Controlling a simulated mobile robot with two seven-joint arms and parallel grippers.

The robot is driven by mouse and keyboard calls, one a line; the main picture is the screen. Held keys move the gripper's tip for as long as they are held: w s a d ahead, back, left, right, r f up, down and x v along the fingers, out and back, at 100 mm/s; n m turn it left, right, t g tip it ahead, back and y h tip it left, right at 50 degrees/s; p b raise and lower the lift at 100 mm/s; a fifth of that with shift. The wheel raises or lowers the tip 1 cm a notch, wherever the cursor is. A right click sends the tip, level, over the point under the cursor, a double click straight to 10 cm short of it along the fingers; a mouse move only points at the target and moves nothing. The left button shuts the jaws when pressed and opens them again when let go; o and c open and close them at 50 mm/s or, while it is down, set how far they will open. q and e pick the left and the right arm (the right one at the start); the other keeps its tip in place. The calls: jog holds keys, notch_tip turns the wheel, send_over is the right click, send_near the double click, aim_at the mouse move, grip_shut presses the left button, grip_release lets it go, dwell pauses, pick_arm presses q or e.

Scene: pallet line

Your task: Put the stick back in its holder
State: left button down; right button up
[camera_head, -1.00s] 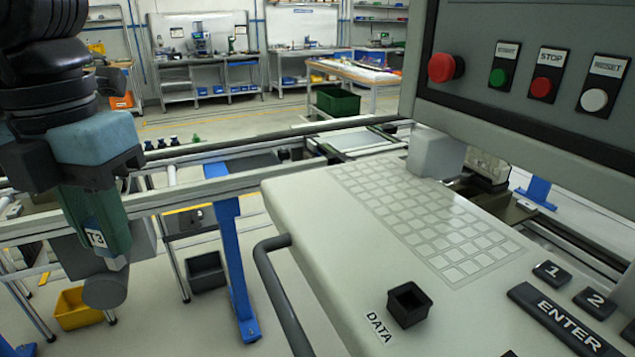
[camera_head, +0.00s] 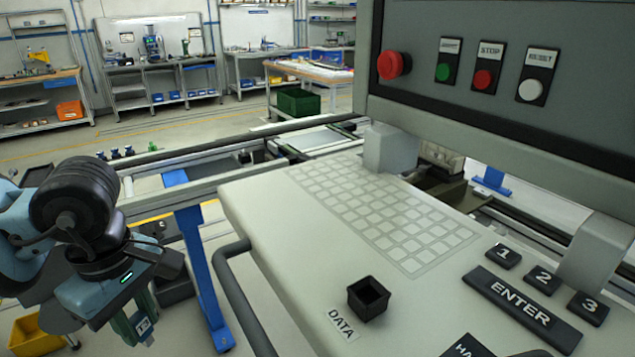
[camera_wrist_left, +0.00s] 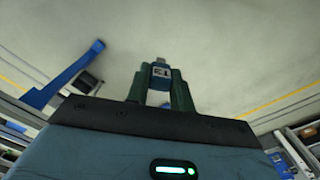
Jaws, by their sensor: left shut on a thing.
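My left gripper (camera_head: 138,322) is low at the left of the head view, left of the console and its side rail. Its green fingers are shut on a small stick (camera_head: 145,326) with a white T3 label. In the left wrist view, the stick (camera_wrist_left: 160,73) sits between the fingertips (camera_wrist_left: 160,80), with its grey end pointing away from the gripper over the floor. A small black square open box (camera_head: 368,299) stands on the console beside the word DATA. It looks empty and is well to the right of the gripper. My right gripper is not in view.
The console (camera_head: 290,235) has a key grid, number keys and an ENTER key (camera_head: 522,297). A grey rail (camera_head: 238,290) runs along its left side. A button panel (camera_head: 480,75) overhangs at the upper right. A blue post (camera_head: 203,275) stands behind the gripper.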

aim_at(148, 339)
pick_arm(q)
jog(key=f+m, duration=0.4)
jog(key=m, duration=0.1)
jog(key=f+m, duration=0.2)
jog(key=shift+s+d+f+m, duration=0.2)
jog(key=shift+d+f+m, duration=0.05)
jog(key=shift+d+m, duration=0.15)
jog(key=d+f+m, duration=0.1)
jog(key=m, duration=0.1)
jog(key=f+m, duration=0.2)
jog(key=s+d+f+m, duration=0.1)
jog(key=m, duration=0.1)
jog(key=shift+d+f+m, duration=0.25)
jog(key=shift+d+m, duration=0.05)
jog(key=shift+d, duration=0.05)
jog(key=shift+w+f, duration=0.1)
